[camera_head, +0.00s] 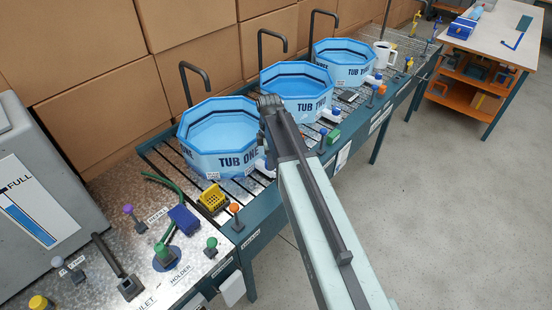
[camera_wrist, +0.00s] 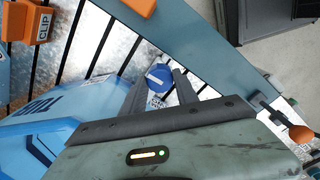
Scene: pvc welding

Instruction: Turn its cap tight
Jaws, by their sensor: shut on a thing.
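A round blue cap (camera_wrist: 160,76) sits close to the wall of a blue tub (camera_wrist: 30,125) in the wrist view, with a white label beside it. My gripper (camera_wrist: 160,82) has one finger on each side of the cap and is shut on it. In the head view my arm reaches across to tub one (camera_head: 220,165), a light blue octagonal tub with water. A white fitting (camera_head: 262,163) shows at its lower right side, partly covered by my arm. The cap and my fingertips are hidden there.
Tub two (camera_head: 298,98) and another similar tub (camera_head: 344,70) stand behind on the slatted bench, each with a tap. An orange clip (camera_wrist: 28,22) and an orange knob (camera_wrist: 300,133) are near my gripper.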

